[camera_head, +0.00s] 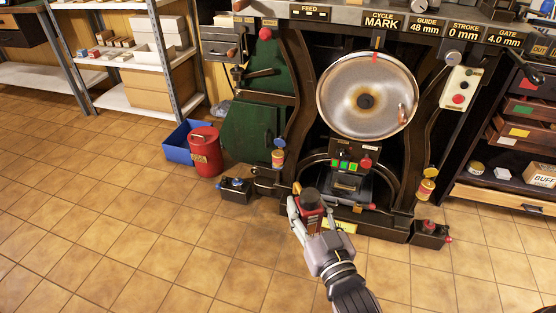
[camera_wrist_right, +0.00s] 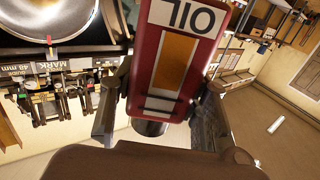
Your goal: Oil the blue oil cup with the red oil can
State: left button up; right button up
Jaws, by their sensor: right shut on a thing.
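My right gripper (camera_head: 308,207) is shut on the red oil can (camera_head: 312,198) and holds it in front of the press, low and near its base. In the right wrist view the red can (camera_wrist_right: 178,62) sits between the two fingers, its OIL label upside down in the picture. The blue oil cup (camera_head: 279,143) is on the press's left leg, above a yellow and red banded part. The can is apart from it, to the right and lower in the picture. My left gripper is not in view.
Black boxes stand at the press's left foot (camera_head: 236,191) and right foot (camera_head: 429,239). A red drum (camera_head: 206,153) and blue bin (camera_head: 178,148) stand at left. The tiled floor in front is clear.

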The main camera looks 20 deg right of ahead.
jog(key=shift+f, duration=0.25)
jog(key=shift+f+b, duration=0.4)
dwell(0.6)
jog(key=shift+r, duration=0.15)
dwell(0.6)
